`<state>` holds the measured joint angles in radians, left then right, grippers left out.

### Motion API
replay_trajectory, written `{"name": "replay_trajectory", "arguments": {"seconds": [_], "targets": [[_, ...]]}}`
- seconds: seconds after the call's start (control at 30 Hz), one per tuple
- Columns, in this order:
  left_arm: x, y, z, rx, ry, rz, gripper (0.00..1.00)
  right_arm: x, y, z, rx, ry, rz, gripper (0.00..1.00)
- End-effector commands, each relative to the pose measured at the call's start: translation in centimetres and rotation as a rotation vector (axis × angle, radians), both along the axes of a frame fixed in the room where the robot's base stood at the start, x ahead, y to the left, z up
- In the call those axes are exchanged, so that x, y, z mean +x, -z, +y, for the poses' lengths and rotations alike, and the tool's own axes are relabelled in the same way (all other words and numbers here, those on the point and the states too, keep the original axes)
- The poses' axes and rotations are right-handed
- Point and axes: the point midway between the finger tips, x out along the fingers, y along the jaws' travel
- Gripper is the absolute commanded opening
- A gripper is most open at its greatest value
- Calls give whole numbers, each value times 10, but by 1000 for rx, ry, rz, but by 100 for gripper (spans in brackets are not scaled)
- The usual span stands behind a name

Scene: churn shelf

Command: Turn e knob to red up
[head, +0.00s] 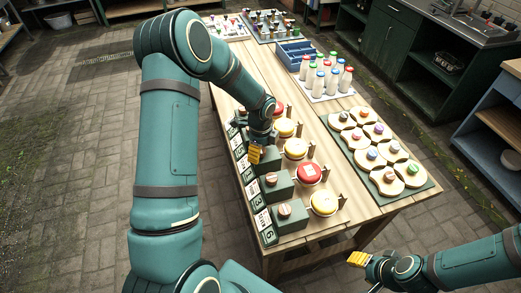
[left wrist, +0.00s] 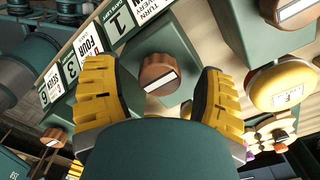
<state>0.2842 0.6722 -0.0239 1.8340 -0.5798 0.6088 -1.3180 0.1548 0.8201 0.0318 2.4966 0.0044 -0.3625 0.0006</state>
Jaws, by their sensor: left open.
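A row of green boxes with round brown knobs runs along the left side of the wooden table. In the left wrist view one brown knob (left wrist: 160,74) with a white bar on its face sits between the yellow fingers of my left gripper (left wrist: 157,100), which is open around it. I cannot tell whether the fingers touch it. In the head view my left gripper (head: 256,153) is over the row and hides this knob. Nearer knobs (head: 285,210) (head: 271,179) show clear of it. No red mark shows on the knob between the fingers. My right gripper (head: 358,258) is off the table's right front.
Red and yellow round buttons (head: 323,203) stand right beside the boxes. Number cards (head: 262,220) line the left edge. Bottles (head: 333,82) on a white tray and a green board (head: 360,172) with round pieces take up the right side.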

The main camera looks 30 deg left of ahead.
Motion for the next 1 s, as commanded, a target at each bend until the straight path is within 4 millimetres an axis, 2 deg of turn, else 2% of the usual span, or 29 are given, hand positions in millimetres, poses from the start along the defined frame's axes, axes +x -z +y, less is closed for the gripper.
{"name": "replay_trajectory", "arguments": {"seconds": [0.27,0.4,0.47,0.77,1.0], "targets": [[0,1,0,0,0,-1,68,0,0,0,0,0,0,47],[0,1,0,0,0,0,19,0,0,0,0,0,0,47],[0,1,0,0,0,-1,0,0,0,0,0,0,0,47],[0,1,0,0,-21,-1,0,0,2,0,0,0,0,47],[0,2,0,0,-132,-1,0,0,10,1,-1,0,0,47]]}}
